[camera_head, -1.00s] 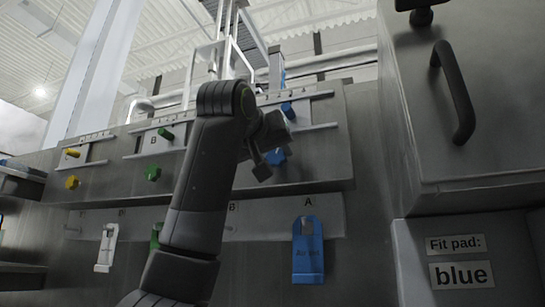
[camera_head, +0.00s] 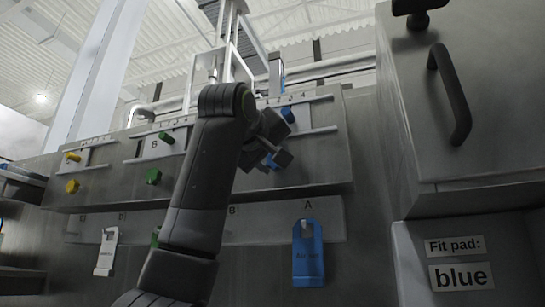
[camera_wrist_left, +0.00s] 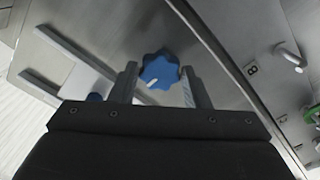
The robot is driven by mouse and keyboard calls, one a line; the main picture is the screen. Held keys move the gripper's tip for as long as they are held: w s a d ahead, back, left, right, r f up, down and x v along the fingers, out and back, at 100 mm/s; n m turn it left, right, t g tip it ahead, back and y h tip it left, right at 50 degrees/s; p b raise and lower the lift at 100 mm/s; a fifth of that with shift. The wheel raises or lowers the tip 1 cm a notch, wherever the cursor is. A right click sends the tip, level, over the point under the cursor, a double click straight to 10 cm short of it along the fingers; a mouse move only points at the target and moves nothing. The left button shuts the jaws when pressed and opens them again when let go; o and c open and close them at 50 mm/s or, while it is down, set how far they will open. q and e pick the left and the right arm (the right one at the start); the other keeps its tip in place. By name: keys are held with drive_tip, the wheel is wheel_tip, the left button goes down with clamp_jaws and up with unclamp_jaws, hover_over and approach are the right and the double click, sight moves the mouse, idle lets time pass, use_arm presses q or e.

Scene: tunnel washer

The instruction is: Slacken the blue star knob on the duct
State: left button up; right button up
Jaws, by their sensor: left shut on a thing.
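The blue star knob (camera_wrist_left: 160,68) sits on the grey metal duct face (camera_wrist_left: 120,30). It has a white mark near its lower rim. In the head view the knob (camera_head: 268,164) is mostly hidden behind my left gripper (camera_head: 277,152). In the left wrist view the two fingers of my left gripper (camera_wrist_left: 159,75) stand on either side of the knob, shut on it. My right gripper is in neither view.
A blue peg (camera_head: 287,114) sits on a slide rail above the knob. A green star knob (camera_head: 153,176) and a yellow one (camera_head: 72,186) are further left. A blue pad (camera_head: 307,255) hangs below. A cabinet with a dark handle (camera_head: 452,95) stands on the right.

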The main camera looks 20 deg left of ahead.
use_arm(q)
drive_tip(key=shift+w+f, duration=0.1)
drive_tip(key=shift+f, duration=0.15)
drive_tip(key=o, duration=1)
drive_tip(key=shift+r, duration=0.15)
drive_tip(key=shift+c, duration=0.2)
drive_tip(key=s+b, duration=0.7)
drive_tip(key=s, duration=1)
drive_tip(key=shift+s+a, duration=0.3)
drive_tip(key=shift+s, duration=0.05)
drive_tip(key=shift+w, duration=0.1)
